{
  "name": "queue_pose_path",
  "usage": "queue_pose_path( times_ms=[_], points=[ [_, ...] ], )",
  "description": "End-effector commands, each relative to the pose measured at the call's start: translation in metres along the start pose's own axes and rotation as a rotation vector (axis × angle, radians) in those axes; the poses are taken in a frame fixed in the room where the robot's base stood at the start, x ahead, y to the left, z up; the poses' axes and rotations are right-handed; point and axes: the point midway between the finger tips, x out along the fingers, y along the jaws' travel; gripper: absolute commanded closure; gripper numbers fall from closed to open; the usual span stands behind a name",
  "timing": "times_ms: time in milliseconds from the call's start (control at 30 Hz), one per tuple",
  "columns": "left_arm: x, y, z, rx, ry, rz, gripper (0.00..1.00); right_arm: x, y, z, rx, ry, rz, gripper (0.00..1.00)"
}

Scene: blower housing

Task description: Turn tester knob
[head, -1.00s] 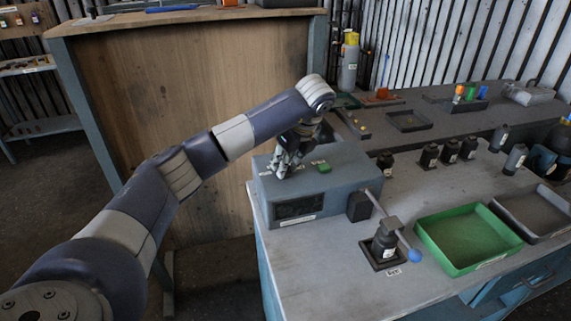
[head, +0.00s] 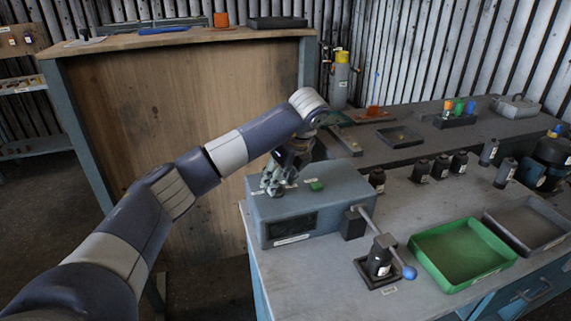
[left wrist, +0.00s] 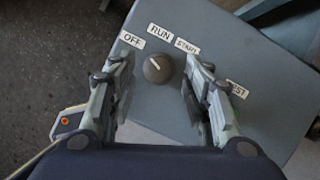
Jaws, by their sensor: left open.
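The tester (head: 335,205) is a grey-blue box at the near left corner of the workbench in the head view. Its round dark knob (left wrist: 157,68) shows in the left wrist view, with a pale pointer line slanting to the upper left. Labels OFF (left wrist: 132,40), RUN (left wrist: 160,32) and START (left wrist: 187,46) sit around it. My left gripper (left wrist: 154,70) is open, its fingers apart on either side of the knob, with visible gaps. In the head view my left gripper (head: 272,184) is over the tester's top and hides the knob.
A green button (head: 316,185) is on the tester's top. A lever with a blue ball (head: 409,272) stands right of the tester, before a green tray (head: 462,252) and grey tray (head: 527,222). Several dark bottles (head: 440,167) stand behind. A wooden panel (head: 180,110) rises behind my left arm.

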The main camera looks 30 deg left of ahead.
Motion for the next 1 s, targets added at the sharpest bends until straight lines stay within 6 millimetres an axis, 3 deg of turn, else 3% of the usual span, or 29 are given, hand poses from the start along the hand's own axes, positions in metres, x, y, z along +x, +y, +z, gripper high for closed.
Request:
queue_pose_path(
  times_ms=[200,600,1000],
  points=[
    [-0.04,-0.001,0.002,0.0,-0.003,-0.006,0.55,0.0,-0.001,-0.001,0.0,0.001,-0.002,0.36],
    [-0.091,-0.001,0.001,0.0,-0.002,-0.004,0.55,0.0,-0.002,-0.001,0.001,0.001,-0.002,0.36],
    [-0.103,0.0,0.0,-0.001,0.0,-0.001,0.55,0.0,-0.002,-0.001,0.001,0.001,-0.003,0.36]
  ],
)
